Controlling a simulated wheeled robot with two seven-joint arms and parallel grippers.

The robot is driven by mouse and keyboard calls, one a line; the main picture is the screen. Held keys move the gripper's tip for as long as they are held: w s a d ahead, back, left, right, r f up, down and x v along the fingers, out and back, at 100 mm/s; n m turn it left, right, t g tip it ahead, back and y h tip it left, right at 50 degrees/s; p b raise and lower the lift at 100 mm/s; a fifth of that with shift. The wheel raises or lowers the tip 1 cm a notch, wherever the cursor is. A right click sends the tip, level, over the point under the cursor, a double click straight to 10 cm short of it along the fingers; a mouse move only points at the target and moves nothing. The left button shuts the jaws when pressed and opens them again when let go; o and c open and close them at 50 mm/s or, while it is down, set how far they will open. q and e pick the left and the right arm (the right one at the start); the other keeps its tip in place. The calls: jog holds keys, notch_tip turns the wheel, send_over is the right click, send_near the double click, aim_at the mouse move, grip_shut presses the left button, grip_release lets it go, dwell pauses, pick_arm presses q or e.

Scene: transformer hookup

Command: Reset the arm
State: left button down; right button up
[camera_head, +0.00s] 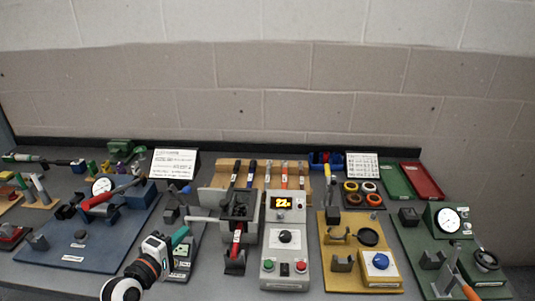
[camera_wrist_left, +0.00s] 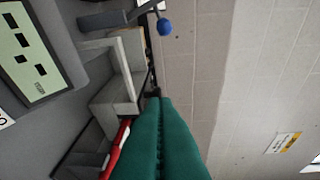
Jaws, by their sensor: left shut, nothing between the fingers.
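My left arm comes in from the bottom left of the head view. My left gripper (camera_head: 181,236) has teal fingers pressed together and holds nothing. It is over the bench between the blue board (camera_head: 95,255) and the grey fixture (camera_head: 238,205). In the left wrist view the shut green fingers (camera_wrist_left: 160,101) point up past a grey bracket (camera_wrist_left: 120,95) and a red-handled tool (camera_wrist_left: 116,150). I cannot tell whether they touch anything. My right gripper is not in view.
A grey control box (camera_head: 286,240) with a lit display stands at the middle. A yellow board (camera_head: 345,270) and a green board (camera_head: 410,240) are to its right. Sign cards (camera_head: 173,164) and trays (camera_head: 421,181) line the back by the wall. A blue ball knob (camera_wrist_left: 165,27) shows in the wrist view.

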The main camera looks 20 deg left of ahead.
pick_arm(q)
jog(key=s+d+f+m+g+h, duration=0.1)
jog(key=s+d+f+m+g, duration=0.25)
jog(key=d+m, duration=0.2)
jog(key=s+d+f+m+g+h, duration=0.1)
jog(key=s+d+f+m+g, duration=0.3)
jog(key=d, duration=0.3)
jog(key=s+d+f+m+g+y, duration=0.2)
jog(key=s+m+g, duration=0.15)
jog(key=s, duration=0.45)
jog(key=s+d+f+m+g+y, duration=0.1)
jog(key=s+d+m+g, duration=0.1)
jog(key=s+m, duration=0.5)
notch_tip(320, 180, down, 27)
jog(key=s+n+g+b, duration=0.2)
jog(key=s+a+f+g+b, duration=0.1)
jog(key=s+a+f, duration=0.2)
jog(key=s+f, duration=1.4)
notch_tip(320, 180, down, 2)
jog(key=shift+s+a+f, duration=0.1)
jog(key=shift+s+a, duration=0.05)
jog(key=shift+s, duration=0.05)
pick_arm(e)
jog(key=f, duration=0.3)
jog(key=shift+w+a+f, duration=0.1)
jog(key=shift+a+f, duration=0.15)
